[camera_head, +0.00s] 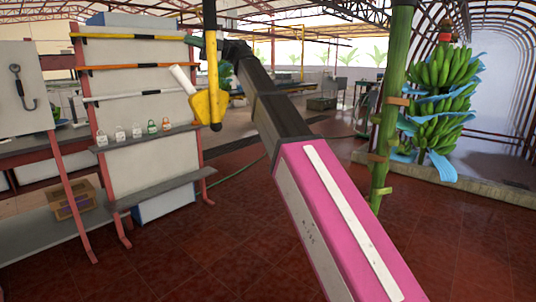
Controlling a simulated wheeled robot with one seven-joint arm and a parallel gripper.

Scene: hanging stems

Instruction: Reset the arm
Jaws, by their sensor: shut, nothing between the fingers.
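My arm (338,222) crosses the middle of the picture, pink and white close by and dark farther out. It runs from the lower right up to the left. My gripper (225,47), at the far end of the arm, is small and dark, partly behind a hanging pole, and its fingers are hard to make out. It is shut and empty. The pole (212,62), dark above and yellow below, hangs upright and carries a yellow plate (203,106) and a white cylinder (183,79). I cannot tell whether the gripper touches the pole.
A rack (138,67) with horizontal poles and several small padlock-like items stands at left, a cardboard box (72,201) low beside it. A green post (389,120) stands right of my arm. Hanging green bananas (440,105) with blue sheets are at right. Red tiled floor (185,250) is clear.

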